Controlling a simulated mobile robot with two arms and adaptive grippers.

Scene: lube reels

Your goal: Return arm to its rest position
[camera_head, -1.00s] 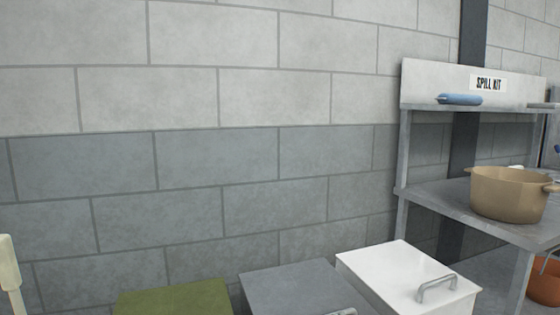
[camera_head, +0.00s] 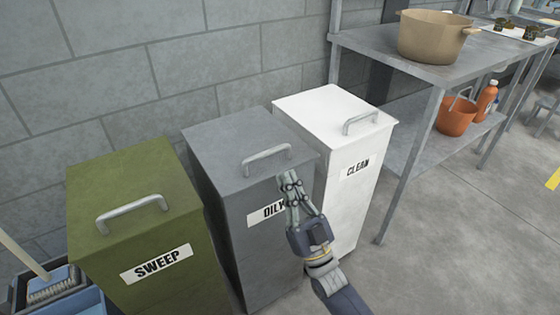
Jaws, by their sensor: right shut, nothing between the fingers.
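My right gripper (camera_head: 290,182) is in the head view, raised in front of the grey bin labelled OILY (camera_head: 225,150). Its fingers are shut with nothing between them, and they cover part of the label. The fingertips appear just below and right of that bin's lid handle (camera_head: 267,160); I cannot tell whether they touch the bin. My right arm (camera_head: 340,295) comes in from the bottom edge. My left gripper is not in view.
A green SWEEP bin (camera_head: 125,195) stands left and a white CLEAN bin (camera_head: 330,110) right, all lids closed. A metal shelf (camera_head: 400,65) holds a tan pot (camera_head: 430,38), with an orange bucket (camera_head: 456,116) below. Floor (camera_head: 450,230) at right is clear.

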